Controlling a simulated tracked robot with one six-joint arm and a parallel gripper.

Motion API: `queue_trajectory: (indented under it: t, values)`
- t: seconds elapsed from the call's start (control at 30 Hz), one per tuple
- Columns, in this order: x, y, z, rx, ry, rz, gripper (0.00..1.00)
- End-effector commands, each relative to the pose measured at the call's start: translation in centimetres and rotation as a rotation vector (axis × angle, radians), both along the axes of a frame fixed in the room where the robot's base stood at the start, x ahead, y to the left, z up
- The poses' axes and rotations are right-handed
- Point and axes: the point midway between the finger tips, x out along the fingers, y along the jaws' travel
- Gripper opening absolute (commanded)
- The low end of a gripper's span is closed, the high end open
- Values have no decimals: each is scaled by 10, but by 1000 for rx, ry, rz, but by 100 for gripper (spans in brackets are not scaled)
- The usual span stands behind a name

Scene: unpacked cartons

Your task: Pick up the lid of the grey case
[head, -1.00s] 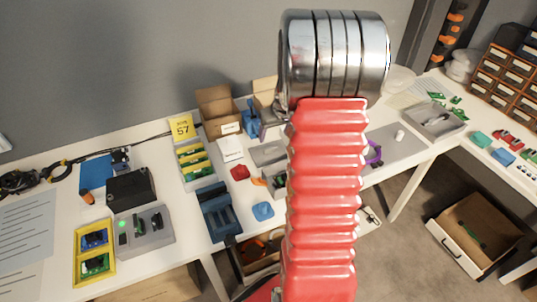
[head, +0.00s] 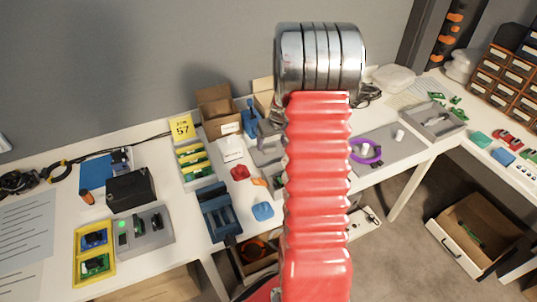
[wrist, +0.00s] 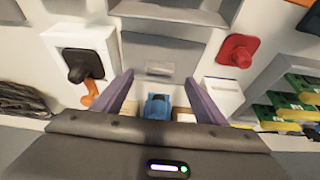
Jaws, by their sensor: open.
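A flat grey panel with a small raised tab, which looks like the lid of the grey case (wrist: 150,52), lies on the white table in the wrist view. In the head view the lid (head: 266,154) shows just left of my arm, partly hidden by it. My gripper (wrist: 158,78) is open, with its two purple-grey fingers spread over the near edge of the lid and nothing held between them. Whether the fingers touch it I cannot tell. A larger grey body (wrist: 178,10), perhaps the case, is cut off at the top of the wrist view.
A blue object (wrist: 157,107) sits close beneath my gripper. A white block with a black knob (wrist: 84,64) stands to the left, and a red piece (wrist: 237,50) and a small white box (wrist: 222,90) lie to the right. Open cartons (head: 219,112) stand at the wall.

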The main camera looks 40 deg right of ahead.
Motion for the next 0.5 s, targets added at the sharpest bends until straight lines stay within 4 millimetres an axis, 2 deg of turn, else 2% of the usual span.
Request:
queue_trajectory:
  t: [0.3,0.5]
  values:
    - [12,-5,-35,2,3,0,66]
    - [15,-6,-43,-1,0,2,66]
